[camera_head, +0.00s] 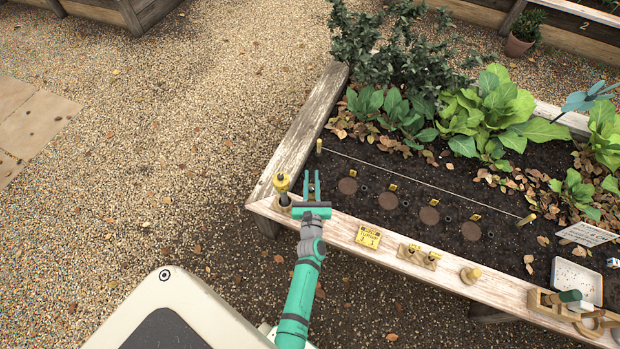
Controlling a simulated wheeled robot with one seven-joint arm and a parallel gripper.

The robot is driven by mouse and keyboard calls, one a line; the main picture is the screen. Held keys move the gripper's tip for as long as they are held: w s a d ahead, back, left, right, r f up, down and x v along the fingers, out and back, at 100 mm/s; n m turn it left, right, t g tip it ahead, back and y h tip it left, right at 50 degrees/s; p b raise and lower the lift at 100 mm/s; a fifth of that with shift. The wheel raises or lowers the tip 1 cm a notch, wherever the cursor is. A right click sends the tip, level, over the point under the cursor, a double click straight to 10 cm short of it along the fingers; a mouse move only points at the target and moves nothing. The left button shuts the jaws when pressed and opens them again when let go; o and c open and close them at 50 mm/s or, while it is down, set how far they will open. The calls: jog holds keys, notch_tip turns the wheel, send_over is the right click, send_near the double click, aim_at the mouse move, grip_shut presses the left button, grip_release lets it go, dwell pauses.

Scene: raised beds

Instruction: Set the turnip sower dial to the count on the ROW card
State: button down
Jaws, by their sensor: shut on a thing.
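A yellow card (368,236) with dark print lies on the bed's front rim; its print is too small to read surely. A yellow and dark upright tool (283,190) stands in a holder at the rim's left corner; it may be the sower, but no dial marks can be read. My gripper (311,178) is over the left end of the front rim, just right of this tool, fingers pointing to the back. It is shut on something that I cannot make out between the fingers.
Brown discs (388,201) with small yellow tags lie in a row on the soil, before a string between pegs. A block with pegs (418,255), a round knob (470,274) and a wooden holder (575,310) stand along the rim. A white tray (590,278) is at right.

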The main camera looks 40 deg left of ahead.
aim_at(311, 192)
jog(key=shift+w+d+m+t+h, duration=0.1)
jog(key=shift+m+t+h, duration=0.2)
jog(key=shift+m+h, duration=0.15)
dwell(1.6)
jog(key=c, duration=1.6)
grip_release()
jog(key=v, duration=1.1)
